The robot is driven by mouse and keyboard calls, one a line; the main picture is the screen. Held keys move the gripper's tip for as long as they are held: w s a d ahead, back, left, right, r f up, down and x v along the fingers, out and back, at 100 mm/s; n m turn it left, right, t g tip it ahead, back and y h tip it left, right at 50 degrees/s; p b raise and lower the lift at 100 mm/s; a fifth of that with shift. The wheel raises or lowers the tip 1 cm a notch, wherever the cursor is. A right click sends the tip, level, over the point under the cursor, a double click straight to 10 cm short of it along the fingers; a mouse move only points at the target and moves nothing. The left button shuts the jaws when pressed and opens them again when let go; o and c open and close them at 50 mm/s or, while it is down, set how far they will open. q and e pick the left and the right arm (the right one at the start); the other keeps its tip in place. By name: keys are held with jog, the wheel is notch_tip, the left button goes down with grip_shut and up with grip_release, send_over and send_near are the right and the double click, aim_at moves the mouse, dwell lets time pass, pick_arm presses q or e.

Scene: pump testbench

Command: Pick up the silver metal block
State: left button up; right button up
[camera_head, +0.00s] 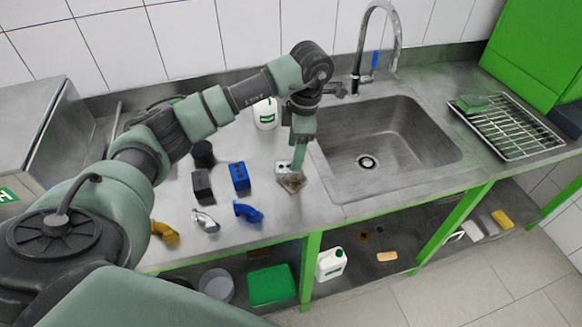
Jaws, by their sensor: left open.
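The silver metal block (281,167) stands on the steel counter, to the left of the sink, partly hidden by my gripper. My left gripper (292,180) points down right beside and over the block, at its right side. It is open. I cannot tell whether its fingers touch the block. My right gripper is out of view.
A blue block (240,177) and a black block (202,187) stand to the left. Bent pipe pieces in blue (248,212), silver (205,221) and gold (164,232) lie nearer. A white canister (265,114) stands behind. The sink (400,160) is to the right.

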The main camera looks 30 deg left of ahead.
aim_at(288, 166)
pick_arm(q)
jog(key=f+p, duration=0.1)
jog(key=f, duration=0.1)
jog(key=a+f+p, duration=0.1)
jog(key=f, duration=0.1)
jog(key=s+f, duration=0.1)
jog(key=f, duration=0.1)
jog(key=shift+a+f+p, duration=0.1)
jog(key=shift+a+p, duration=0.2)
jog(key=shift+p, duration=0.1)
jog(key=shift+f, duration=0.45)
grip_shut()
